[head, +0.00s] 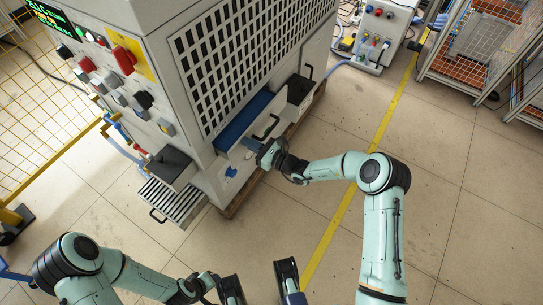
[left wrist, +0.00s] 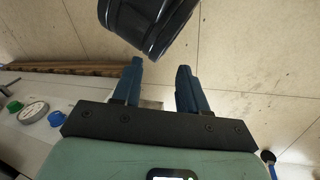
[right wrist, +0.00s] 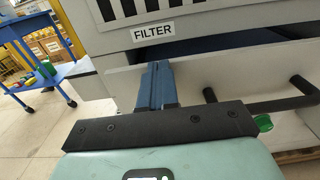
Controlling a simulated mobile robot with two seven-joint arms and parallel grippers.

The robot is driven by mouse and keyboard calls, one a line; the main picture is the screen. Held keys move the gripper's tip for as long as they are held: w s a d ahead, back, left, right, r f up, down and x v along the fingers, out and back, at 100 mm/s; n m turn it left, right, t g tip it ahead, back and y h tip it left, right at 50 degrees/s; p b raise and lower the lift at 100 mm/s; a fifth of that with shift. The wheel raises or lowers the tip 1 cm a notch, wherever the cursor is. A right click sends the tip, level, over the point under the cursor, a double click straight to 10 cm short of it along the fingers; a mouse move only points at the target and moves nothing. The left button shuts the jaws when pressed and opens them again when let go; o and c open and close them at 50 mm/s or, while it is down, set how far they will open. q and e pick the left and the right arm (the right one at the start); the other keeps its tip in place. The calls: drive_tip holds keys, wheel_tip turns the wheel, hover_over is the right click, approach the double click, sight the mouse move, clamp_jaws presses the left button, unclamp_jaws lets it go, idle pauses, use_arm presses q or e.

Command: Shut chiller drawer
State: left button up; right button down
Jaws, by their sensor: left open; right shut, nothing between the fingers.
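The pulled-out drawer (head: 262,124) on the grey machine's long side has a blue interior and a light front panel with a black handle. I take it as the chiller drawer, though I see no such label. In the right wrist view its front panel (right wrist: 225,80) and bar handle (right wrist: 265,107) lie just ahead. My right gripper (head: 266,152) is shut and empty, its fingertips (right wrist: 157,68) at the panel beside the handle; contact cannot be told. My left gripper (head: 258,278) is open and empty at the bottom, away from the drawer; it also shows in the left wrist view (left wrist: 158,68).
A FILTER label (right wrist: 153,32) sits above the drawer. A black box (head: 299,90) and a slatted tray (head: 172,201) also project from the machine. A wire-mesh rack (head: 480,50) stands at upper right. Floor right of the machine around the yellow line (head: 385,120) is clear.

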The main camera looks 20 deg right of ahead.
sight(223, 128)
drive_tip(key=b+x, duration=0.2)
drive_tip(key=x, duration=0.5)
drive_tip(key=shift+a+f, duration=0.1)
use_arm(q)
drive_tip(key=shift+t+y, duration=0.4)
drive_tip(key=shift+t, duration=0.1)
drive_tip(key=w+a+f, duration=0.2)
drive_tip(key=w+f, duration=0.1)
drive_tip(key=shift+w+a+f, duration=0.1)
drive_tip(key=shift+w+f, duration=0.05)
drive_tip(key=shift+w, duration=0.1)
use_arm(e)
drive_tip(key=shift+w+a+r, duration=0.1)
drive_tip(key=shift+r, duration=0.2)
